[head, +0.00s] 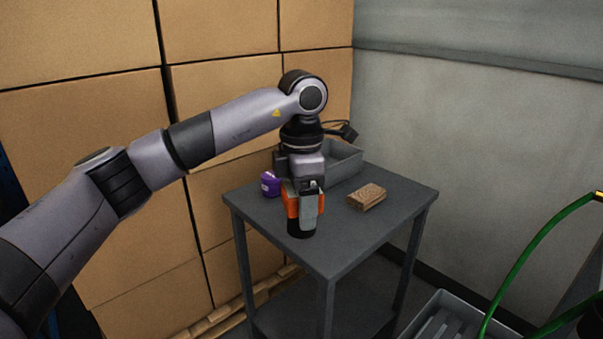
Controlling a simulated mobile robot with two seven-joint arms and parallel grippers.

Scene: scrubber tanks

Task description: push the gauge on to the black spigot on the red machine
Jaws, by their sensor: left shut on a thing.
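My left gripper (304,208) points down over the grey table and is shut on an orange and black object (301,230), which looks like the gauge. The black round part of it shows below the fingers, with orange beside them. The fingers hide much of it, and no dial face shows. I cannot tell whether its lower end touches the table top. The red machine and its black spigot are not in view. My right gripper is not in view.
The grey table (390,190) bears a wooden block (367,197), a purple object (270,184) and a grey bin (345,163) behind the gripper. Stacked cartons (90,130) stand behind and left. A green hose (530,245) and a grey tray (455,310) are at lower right.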

